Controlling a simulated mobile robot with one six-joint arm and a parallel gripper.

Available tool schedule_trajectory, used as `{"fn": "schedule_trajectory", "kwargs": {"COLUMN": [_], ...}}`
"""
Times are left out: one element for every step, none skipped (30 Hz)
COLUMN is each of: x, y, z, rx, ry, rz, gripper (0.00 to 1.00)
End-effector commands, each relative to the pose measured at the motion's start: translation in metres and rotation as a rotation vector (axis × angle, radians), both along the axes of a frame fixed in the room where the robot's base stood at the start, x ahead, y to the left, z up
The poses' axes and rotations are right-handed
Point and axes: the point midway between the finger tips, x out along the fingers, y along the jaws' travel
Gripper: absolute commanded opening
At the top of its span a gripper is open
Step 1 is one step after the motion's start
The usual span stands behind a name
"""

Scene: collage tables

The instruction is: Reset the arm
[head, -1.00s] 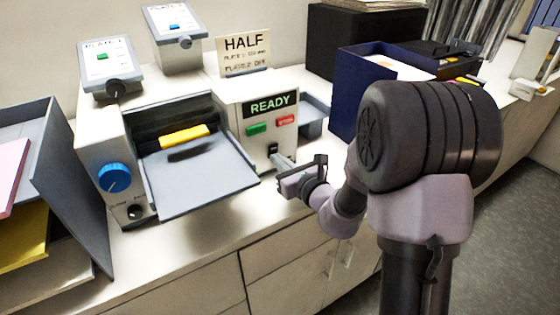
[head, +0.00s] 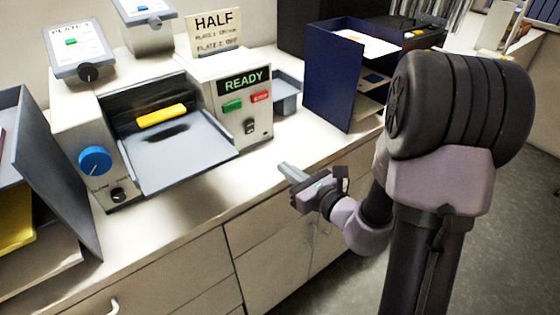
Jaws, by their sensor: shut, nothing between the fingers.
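My gripper (head: 284,168) is shut and empty. It is at the front edge of the white counter (head: 190,213), to the right of and below the machine. My arm reaches in from the right side of the head view. The machine (head: 262,122) has a lit READY display (head: 243,81), a green button (head: 232,106), a red button (head: 261,97) and a black switch (head: 250,126). The gripper is apart from the switch and the buttons. A yellow piece (head: 162,115) lies at the top of the machine's sloping grey tray (head: 185,161).
A blue knob (head: 95,160) is on the machine's left side. Grey control boxes (head: 78,52) and a HALF sign (head: 215,33) stand behind. A dark blue file box (head: 329,85) stands behind my gripper. A grey sorter (head: 60,165) is at left. Open floor lies at lower right.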

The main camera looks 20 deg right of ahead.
Motion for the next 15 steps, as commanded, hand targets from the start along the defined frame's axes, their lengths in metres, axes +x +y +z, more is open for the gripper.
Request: {"fn": "schedule_trajectory", "kwargs": {"x": [-0.001,-0.001,-0.001,-0.001,-0.001,-0.001,-0.001,-0.001,-0.001,0.0,0.0,0.0,-0.001,-0.001,-0.003], "y": [0.0,0.0,0.0,0.0,0.0,0.0,0.0,0.0,0.0,0.0,0.0,0.0,0.001,0.005,0.016], "z": [0.0,0.0,0.0,0.0,0.0,0.0,0.0,0.0,0.0,0.0,0.0,0.0,0.001,0.004,0.011], "rx": [0.0,0.0,0.0,0.0,0.0,0.0,0.0,0.0,0.0,0.0,0.0,-0.001,-0.002,-0.008,-0.025], "ry": [0.0,0.0,0.0,0.0,0.0,0.0,0.0,0.0,0.0,0.0,0.0,0.0,-0.002,-0.005,-0.016], "rz": [0.0,0.0,0.0,0.0,0.0,0.0,0.0,0.0,0.0,0.0,0.0,0.0,0.005,0.02,0.063], "gripper": [0.0,0.0,0.0,0.0,0.0,0.0,0.0,0.0,0.0,0.0,0.0,0.0,0.0,0.0,0.0]}}
